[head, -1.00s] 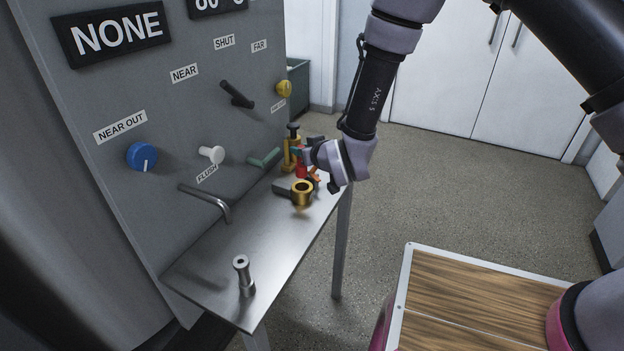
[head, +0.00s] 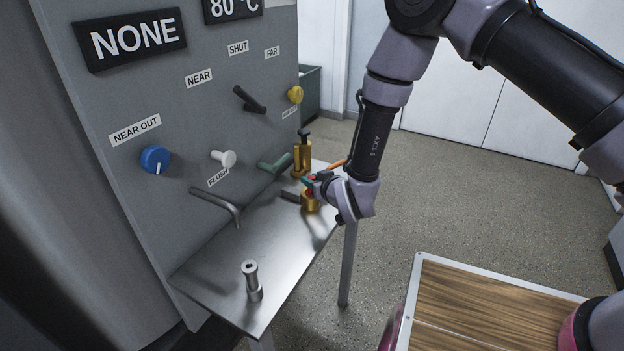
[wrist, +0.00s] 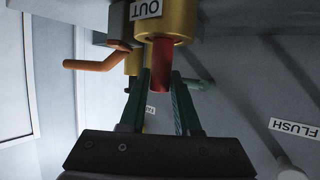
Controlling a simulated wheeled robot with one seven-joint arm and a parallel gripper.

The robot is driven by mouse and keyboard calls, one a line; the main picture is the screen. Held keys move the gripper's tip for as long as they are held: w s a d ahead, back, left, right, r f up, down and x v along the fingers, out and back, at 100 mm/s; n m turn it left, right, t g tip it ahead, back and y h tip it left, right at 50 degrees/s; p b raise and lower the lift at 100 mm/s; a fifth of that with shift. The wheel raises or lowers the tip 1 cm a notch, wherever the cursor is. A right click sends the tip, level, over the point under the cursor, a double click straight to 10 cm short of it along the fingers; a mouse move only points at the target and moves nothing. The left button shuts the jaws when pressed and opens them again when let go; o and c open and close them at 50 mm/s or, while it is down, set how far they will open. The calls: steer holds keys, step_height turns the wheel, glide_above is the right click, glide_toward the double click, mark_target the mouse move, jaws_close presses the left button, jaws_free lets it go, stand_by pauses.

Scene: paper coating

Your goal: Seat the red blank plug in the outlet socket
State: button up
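The red blank plug (wrist: 161,68) is between the two dark green fingers of my gripper (wrist: 162,82) in the wrist view, and the fingers appear closed on its sides. One end of the plug meets the brass outlet socket (wrist: 180,27), which bears an OUT label (wrist: 146,9). How deep it sits cannot be told. In the head view my gripper (head: 314,184) is just above the brass outlet (head: 310,201) at the far part of the metal shelf; only a small bit of red shows there.
A taller brass fitting (head: 302,158) stands behind the outlet, with an orange lever (wrist: 97,61) near it. A green handle (head: 275,164) and a bent grey pipe (head: 218,203) stick out from the panel. A steel post (head: 252,281) stands on the near shelf (head: 208,262).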

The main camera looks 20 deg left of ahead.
steer(key=shift+o, duration=1.2)
steer(key=shift+r, duration=0.15)
steer(key=v, duration=1.2)
steer(key=shift+w, duration=0.1)
